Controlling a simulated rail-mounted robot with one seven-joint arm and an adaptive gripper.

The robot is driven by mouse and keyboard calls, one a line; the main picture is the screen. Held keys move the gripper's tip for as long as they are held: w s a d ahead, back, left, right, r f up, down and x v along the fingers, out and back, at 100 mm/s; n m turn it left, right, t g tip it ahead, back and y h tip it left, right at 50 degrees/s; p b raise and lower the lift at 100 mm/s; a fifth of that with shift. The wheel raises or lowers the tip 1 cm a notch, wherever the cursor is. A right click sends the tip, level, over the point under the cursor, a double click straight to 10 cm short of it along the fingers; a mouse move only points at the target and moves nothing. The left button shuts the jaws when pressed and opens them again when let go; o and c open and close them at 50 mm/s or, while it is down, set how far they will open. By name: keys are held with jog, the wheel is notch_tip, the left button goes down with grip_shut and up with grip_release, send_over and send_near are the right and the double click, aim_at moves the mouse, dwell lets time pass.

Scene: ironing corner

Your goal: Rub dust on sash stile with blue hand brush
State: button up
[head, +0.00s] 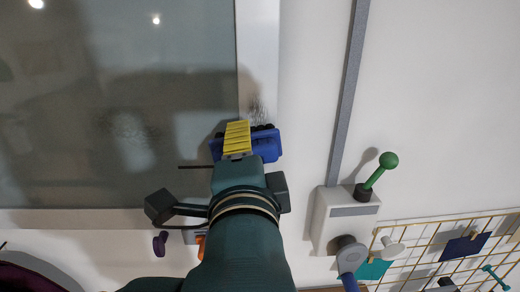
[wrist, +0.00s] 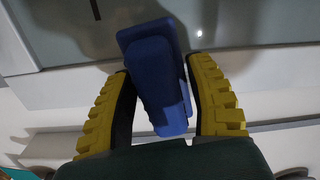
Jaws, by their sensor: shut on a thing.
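The blue hand brush (head: 266,146) is in my gripper (head: 237,138), whose yellow fingers are shut on it. In the wrist view the brush (wrist: 160,80) sits between the two fingers of the gripper (wrist: 160,85). The white sash stile (head: 258,50) runs upright along the right side of the glass. A patch of dark dust (head: 257,108) shows on the stile just above the brush in the head view. The brush's dark bristle edge lies close below the dust; I cannot tell whether it touches the stile.
The glass pane (head: 140,60) fills the left, with a pale smudge (head: 131,130). A white box (head: 342,225) with a green-knobbed lever (head: 388,161) is on the wall at right, below a grey strip (head: 348,95). A wire grid (head: 425,242) with hung items is at lower right.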

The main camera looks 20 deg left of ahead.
aim_at(272, 135)
jog(key=shift+w+r, duration=0.1)
jog(key=shift+r, duration=1.15)
jog(key=shift+w+d, duration=0.3)
jog(key=shift+d, duration=0.3)
jog(key=shift+w+d, duration=0.25)
jog(key=shift+d, duration=0.4)
jog(key=shift+w+d, duration=0.3)
jog(key=shift+d, duration=0.3)
jog(key=shift+r, duration=1.15)
jog(key=shift+s+a, duration=0.25)
jog(key=shift+a, duration=0.4)
jog(key=shift+s+a, duration=0.3)
jog(key=shift+a, duration=0.3)
jog(key=shift+s+a, duration=0.25)
jog(key=shift+a, duration=0.4)
jog(key=b+v, duration=0.2)
jog(key=v, duration=0.4)
jog(key=shift+s+r, duration=0.1)
